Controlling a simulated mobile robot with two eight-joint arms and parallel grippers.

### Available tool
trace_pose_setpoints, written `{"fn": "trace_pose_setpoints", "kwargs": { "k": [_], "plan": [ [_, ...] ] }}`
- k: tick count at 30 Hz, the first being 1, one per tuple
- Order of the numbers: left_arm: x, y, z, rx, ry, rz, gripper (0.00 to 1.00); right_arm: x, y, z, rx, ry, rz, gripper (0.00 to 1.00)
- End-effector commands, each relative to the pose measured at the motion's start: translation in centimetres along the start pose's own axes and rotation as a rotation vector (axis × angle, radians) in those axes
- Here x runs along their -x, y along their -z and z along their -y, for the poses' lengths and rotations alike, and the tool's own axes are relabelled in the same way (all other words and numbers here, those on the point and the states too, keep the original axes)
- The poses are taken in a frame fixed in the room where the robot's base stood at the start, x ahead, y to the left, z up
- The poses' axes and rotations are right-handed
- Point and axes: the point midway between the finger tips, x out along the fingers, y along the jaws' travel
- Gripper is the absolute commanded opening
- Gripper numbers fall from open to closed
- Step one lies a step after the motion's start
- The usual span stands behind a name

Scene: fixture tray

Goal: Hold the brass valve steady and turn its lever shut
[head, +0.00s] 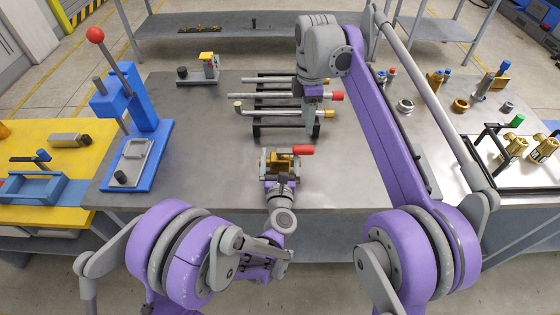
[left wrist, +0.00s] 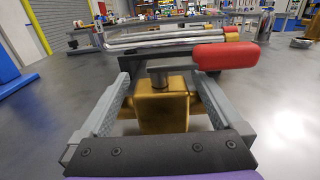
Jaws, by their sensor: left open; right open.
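The brass valve (head: 285,162) stands on the grey table near its front middle. Its red lever (head: 303,150) points to the right. My left gripper (head: 280,168) is open, with one finger on each side of the valve. In the left wrist view the brass body (left wrist: 162,110) sits between the two spread fingers (left wrist: 163,95), with a visible gap on the left; contact on the right is unclear. The red lever grip (left wrist: 225,56) extends right above the body. My right gripper (head: 313,108) is open and points down over the pipe rack, behind the valve, apart from it.
A rack (head: 258,130) with several pipes stands behind the valve. A blue press (head: 140,110) with a red knob stands left. A white tray (head: 520,175) with brass fittings lies far right. The table left of the valve is clear.

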Motion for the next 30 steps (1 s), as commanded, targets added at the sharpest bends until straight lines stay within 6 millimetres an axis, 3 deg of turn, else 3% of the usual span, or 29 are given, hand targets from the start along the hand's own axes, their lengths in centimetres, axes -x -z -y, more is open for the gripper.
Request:
{"fn": "trace_pose_setpoints", "kwargs": {
  "k": [5,6,22,30],
  "plan": [
    [-0.01,0.0,0.0,0.0,0.0,0.0,1.0,0.0,0.0,0.0,0.0,0.0,0.0,0.5],
    [0.0,0.0,0.0,0.0,0.0,0.0,0.96,0.0,0.0,0.0,0.0,0.0,0.0,0.5],
    [0.02,0.0,0.0,0.0,0.0,0.0,0.01,0.0,0.0,0.0,0.0,0.0,0.0,0.5],
    [0.02,0.0,0.0,0.0,0.0,0.0,0.0,0.0,0.0,0.0,0.0,0.0,0.0,0.5]
  ]
}}
